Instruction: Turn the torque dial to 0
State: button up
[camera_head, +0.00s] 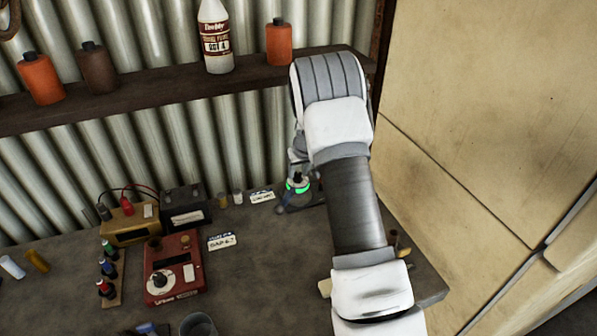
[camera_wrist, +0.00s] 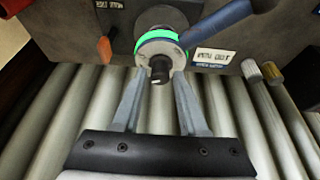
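A round pale dial (camera_wrist: 152,47) with a green ring and a dark knob (camera_wrist: 160,68) in its middle shows at the top of the wrist view. I take it for the torque dial; its markings are too small to read. In the camera_head view the dial (camera_head: 298,186) stands at the back of the bench, partly hidden by my arm. My gripper (camera_wrist: 161,78) is open, its two fingertips on either side of the knob with no clear grip on it. Whether a finger touches the knob I cannot tell.
A blue bar (camera_wrist: 215,24) runs right from the dial, near a white label (camera_wrist: 212,57). A red box with its own dial (camera_head: 186,292), a yellow box (camera_head: 131,226) and a black battery (camera_head: 184,206) stand left on the bench. A shelf (camera_head: 150,98) with bottles is above.

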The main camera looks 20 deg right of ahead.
grip_shut()
